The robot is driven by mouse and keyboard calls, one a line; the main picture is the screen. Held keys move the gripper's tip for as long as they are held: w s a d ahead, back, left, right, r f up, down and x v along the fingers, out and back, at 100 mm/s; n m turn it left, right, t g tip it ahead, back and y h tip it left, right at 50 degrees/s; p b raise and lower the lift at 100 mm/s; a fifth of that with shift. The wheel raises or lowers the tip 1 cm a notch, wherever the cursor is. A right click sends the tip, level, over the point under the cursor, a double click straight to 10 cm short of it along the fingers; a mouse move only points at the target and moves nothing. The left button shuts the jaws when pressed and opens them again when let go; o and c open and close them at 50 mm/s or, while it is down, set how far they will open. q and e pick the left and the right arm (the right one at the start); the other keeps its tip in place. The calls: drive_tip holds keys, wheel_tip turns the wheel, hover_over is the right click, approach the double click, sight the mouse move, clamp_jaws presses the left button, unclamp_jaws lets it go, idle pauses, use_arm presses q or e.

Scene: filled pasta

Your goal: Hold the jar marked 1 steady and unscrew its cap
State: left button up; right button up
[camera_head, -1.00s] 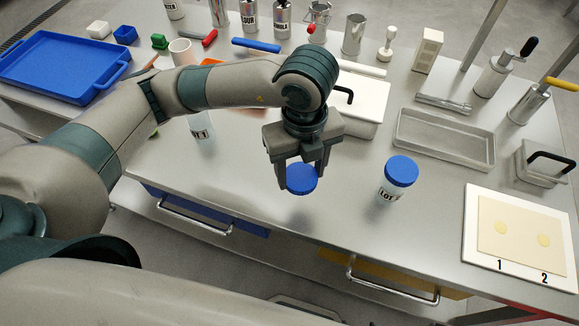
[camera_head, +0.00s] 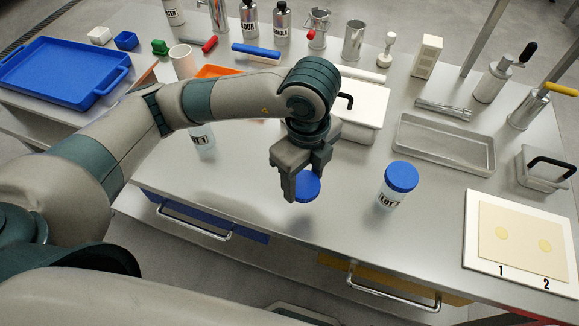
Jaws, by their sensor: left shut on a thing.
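My left gripper (camera_head: 304,184) is shut on a round blue cap (camera_head: 309,189) and holds it over the front part of the steel table. No jar shows under this cap. A pale clear jar (camera_head: 206,147) stands at the left behind my left forearm; its label is partly hidden and seems to end in 1, and its top is hidden by the arm. A second jar (camera_head: 391,199) stands upright to the right of my left gripper with a blue cap (camera_head: 402,176) on it. Its label reads LOT; its number cannot be read. My right gripper is not in view.
A white board (camera_head: 471,230) with a pasta sheet and marks 1 and 2 lies at the right. A steel tray (camera_head: 445,153), a white box (camera_head: 366,105) and a blue tray (camera_head: 60,82) stand farther back. The table around the capped jar is clear.

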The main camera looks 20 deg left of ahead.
use_arm(q)
drive_tip(key=w+a+f, duration=0.2)
drive_tip(key=w, duration=0.1)
drive_tip(key=w+a+f+p, duration=0.1)
drive_tip(key=w+a+f, duration=0.1)
drive_tip(key=w, duration=0.1)
drive_tip(key=w+a+f+p, duration=0.1)
drive_tip(key=w+a+f, duration=0.1)
drive_tip(key=shift+w+f, duration=0.15)
drive_tip(key=shift+w, duration=0.25)
drive_tip(key=shift+d, duration=0.1)
drive_tip(key=shift+f, duration=0.25)
wheel_tip(320, 180, down, 4)
drive_tip(key=shift+r+p, duration=0.25)
drive_tip(key=shift+p, duration=0.3)
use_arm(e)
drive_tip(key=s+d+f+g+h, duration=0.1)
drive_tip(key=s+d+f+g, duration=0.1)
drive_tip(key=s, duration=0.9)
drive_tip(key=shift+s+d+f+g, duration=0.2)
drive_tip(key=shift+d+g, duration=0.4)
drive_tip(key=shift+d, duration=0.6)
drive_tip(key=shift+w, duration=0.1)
